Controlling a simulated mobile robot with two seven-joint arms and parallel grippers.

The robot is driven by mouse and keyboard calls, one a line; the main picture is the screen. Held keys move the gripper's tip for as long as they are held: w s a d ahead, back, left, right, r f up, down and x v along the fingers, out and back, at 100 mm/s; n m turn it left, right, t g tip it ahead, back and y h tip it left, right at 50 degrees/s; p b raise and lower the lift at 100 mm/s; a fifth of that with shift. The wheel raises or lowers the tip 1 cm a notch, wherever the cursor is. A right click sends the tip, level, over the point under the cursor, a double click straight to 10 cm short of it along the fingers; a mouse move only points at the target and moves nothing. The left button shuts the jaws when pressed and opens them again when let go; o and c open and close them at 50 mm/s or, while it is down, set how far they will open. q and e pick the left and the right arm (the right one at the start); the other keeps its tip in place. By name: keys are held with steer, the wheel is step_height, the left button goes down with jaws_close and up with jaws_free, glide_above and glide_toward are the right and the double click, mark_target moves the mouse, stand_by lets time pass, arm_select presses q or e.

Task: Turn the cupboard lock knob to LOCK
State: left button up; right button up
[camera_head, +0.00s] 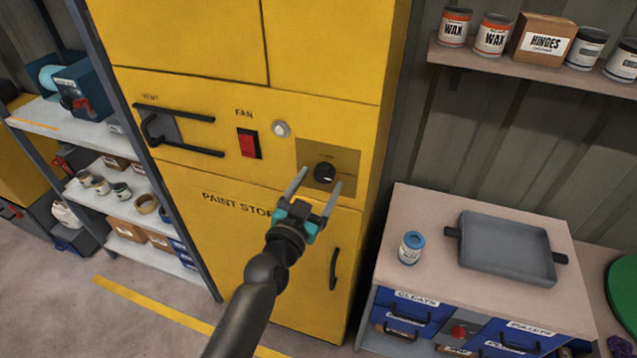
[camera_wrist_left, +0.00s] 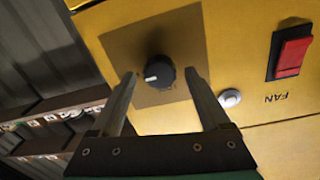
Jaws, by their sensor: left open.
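The cupboard lock knob (camera_head: 324,172) is a round black knob on a brownish square plate (camera_head: 346,159) on the front of the yellow paint store cupboard (camera_head: 222,175). My left gripper (camera_head: 320,178) is open and empty in front of it, its fingertips to either side of the knob in the picture. In the left wrist view the knob (camera_wrist_left: 160,71) shows between the open fingers (camera_wrist_left: 160,75), with no visible touch. A white mark on the knob points left in that view, which shows the FAN lettering upside down. The plate's lettering is too small to read.
A red fan switch (camera_head: 248,143), a round pale button (camera_head: 281,129) and a black vent handle (camera_head: 180,130) are on the same panel. A black door handle (camera_head: 334,268) is below. A workbench (camera_head: 412,215) with a can and grey tray stands right.

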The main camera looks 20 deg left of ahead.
arm_select(q)
steer(key=shift+c, duration=0.2)
jaws_close()
stand_by(0.6)
